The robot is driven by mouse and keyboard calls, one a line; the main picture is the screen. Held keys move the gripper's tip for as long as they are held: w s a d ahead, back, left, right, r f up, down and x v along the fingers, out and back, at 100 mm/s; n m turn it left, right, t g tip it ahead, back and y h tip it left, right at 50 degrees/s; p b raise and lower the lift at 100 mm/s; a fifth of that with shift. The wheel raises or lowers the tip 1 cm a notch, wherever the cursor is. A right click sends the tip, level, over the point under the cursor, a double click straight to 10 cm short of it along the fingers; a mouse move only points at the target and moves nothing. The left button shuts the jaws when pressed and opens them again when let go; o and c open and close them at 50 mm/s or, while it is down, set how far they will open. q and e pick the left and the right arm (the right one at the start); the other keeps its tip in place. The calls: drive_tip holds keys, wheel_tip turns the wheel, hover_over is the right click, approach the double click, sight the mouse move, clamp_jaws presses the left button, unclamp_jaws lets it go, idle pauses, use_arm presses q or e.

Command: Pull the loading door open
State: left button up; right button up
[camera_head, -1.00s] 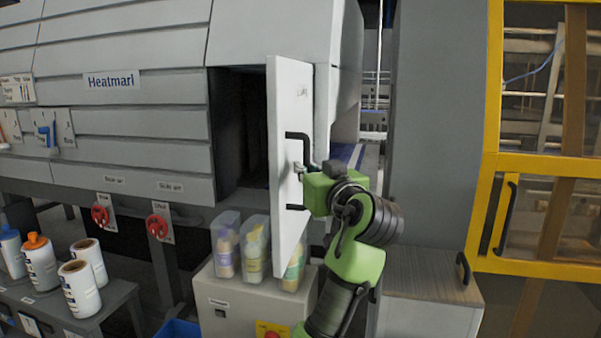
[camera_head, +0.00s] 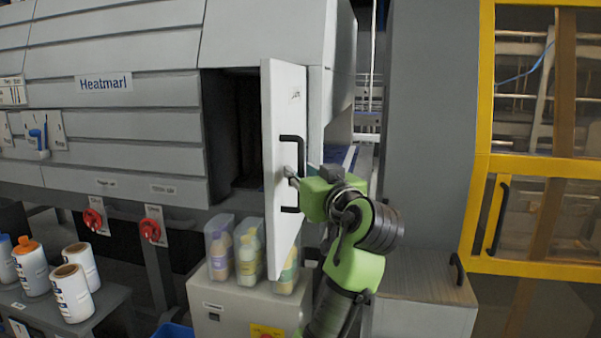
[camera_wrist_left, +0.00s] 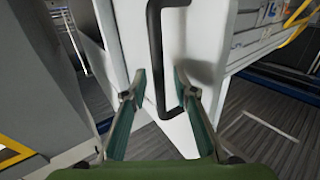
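The loading door (camera_head: 284,110) is a white panel standing swung out from the grey machine, with a dark opening to its left. A black bar handle (camera_head: 299,148) is on its face; the handle also shows in the left wrist view (camera_wrist_left: 155,45). My left gripper (camera_head: 292,176) is at the handle, partly hiding its middle. In the left wrist view my left gripper (camera_wrist_left: 160,78) has its fingers apart, one on each side of the handle's lower part. I cannot tell whether either finger touches it. My right gripper is not in view.
Clear bins with bottles (camera_head: 249,251) stand on a pale cabinet (camera_head: 230,305) below the door. White containers (camera_head: 72,292) stand on a grey bench at left. A wood-topped cabinet (camera_head: 425,275) and a yellow-framed guard (camera_head: 540,165) are at right.

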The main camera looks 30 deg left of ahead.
use_arm(q)
drive_tip(key=v, duration=1)
drive_tip(key=shift+s+d, duration=0.25)
drive_tip(key=shift+d, duration=0.05)
